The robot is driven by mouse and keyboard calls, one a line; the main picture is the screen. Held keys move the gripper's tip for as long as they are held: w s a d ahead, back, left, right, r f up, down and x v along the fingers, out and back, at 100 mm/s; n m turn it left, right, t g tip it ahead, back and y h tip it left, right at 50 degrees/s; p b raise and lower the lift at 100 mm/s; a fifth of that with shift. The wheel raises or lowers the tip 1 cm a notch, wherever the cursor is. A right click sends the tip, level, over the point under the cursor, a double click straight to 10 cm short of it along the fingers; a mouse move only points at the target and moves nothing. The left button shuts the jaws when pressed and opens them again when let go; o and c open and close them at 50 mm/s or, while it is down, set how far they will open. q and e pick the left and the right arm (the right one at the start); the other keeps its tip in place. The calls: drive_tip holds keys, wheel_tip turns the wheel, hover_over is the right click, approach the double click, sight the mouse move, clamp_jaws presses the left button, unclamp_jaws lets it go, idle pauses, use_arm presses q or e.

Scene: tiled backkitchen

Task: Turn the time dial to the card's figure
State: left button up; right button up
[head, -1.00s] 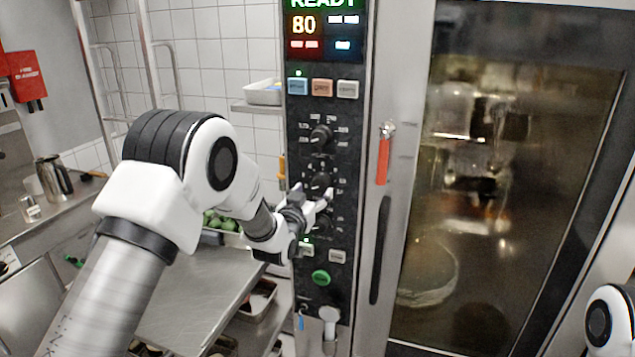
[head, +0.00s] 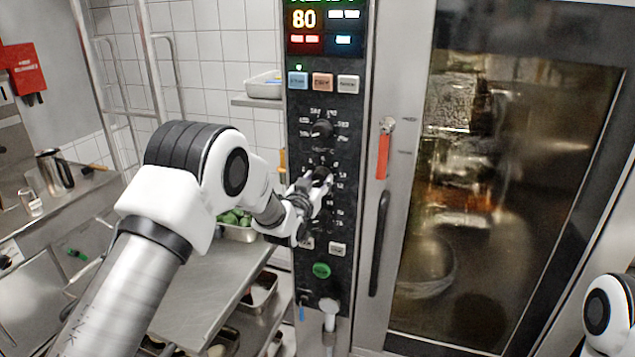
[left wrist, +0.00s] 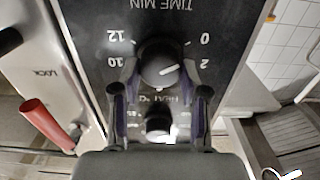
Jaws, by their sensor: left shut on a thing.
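The time dial (left wrist: 160,62) is a round black knob with a white pointer line, on a black panel. In the left wrist view the panel appears upside down, with "TIME MIN" at the top and figures 0, 2, 10 and 12 around the dial. The pointer line is turned toward the 2. In the head view the dial (head: 320,174) is the middle one, partly covered by my left gripper (head: 316,188). My left gripper (left wrist: 162,92) is shut on the dial, a finger on each side. No card can be made out. My right gripper is out of view.
The heat dial (head: 321,129) is just above, under coloured buttons (head: 322,82) and a display (head: 325,28) reading 80. A green button (head: 321,270) is lower. The glass oven door (head: 470,200) with a red-gripped lever (head: 384,150) is right. A steel counter (head: 195,285) lies left.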

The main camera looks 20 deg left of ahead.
use_arm(q)
drive_tip(key=shift+f+m+b, duration=0.2)
drive_tip(key=shift+m+b, duration=1.5)
drive_tip(key=shift+b, duration=0.05)
drive_tip(key=m+b, duration=0.2)
drive_tip(key=m, duration=0.1)
drive_tip(key=shift+d+m+b, duration=0.15)
drive_tip(key=shift+m+b, duration=0.15)
drive_tip(key=shift+b, duration=0.1)
drive_tip(key=m+b, duration=0.3)
drive_tip(key=m, duration=0.1)
drive_tip(key=shift+m, duration=0.3)
drive_tip(key=m+b, duration=0.3)
drive_tip(key=m, duration=0.1)
drive_tip(key=shift+f, duration=0.15)
drive_tip(key=m+b, duration=0.2)
drive_tip(key=m, duration=0.3)
drive_tip(key=m+b, duration=0.2)
drive_tip(key=m, duration=0.1)
drive_tip(key=shift+f+m, duration=0.15)
drive_tip(key=shift+m, duration=0.15)
drive_tip(key=m+b, duration=0.1)
drive_tip(key=m, duration=0.2)
drive_tip(key=shift+m+b, duration=0.3)
drive_tip(key=shift+b, duration=0.05)
drive_tip(key=shift+f+m+b, duration=0.1)
drive_tip(key=shift+m+b, duration=0.6)
drive_tip(key=shift+m, duration=1.2)
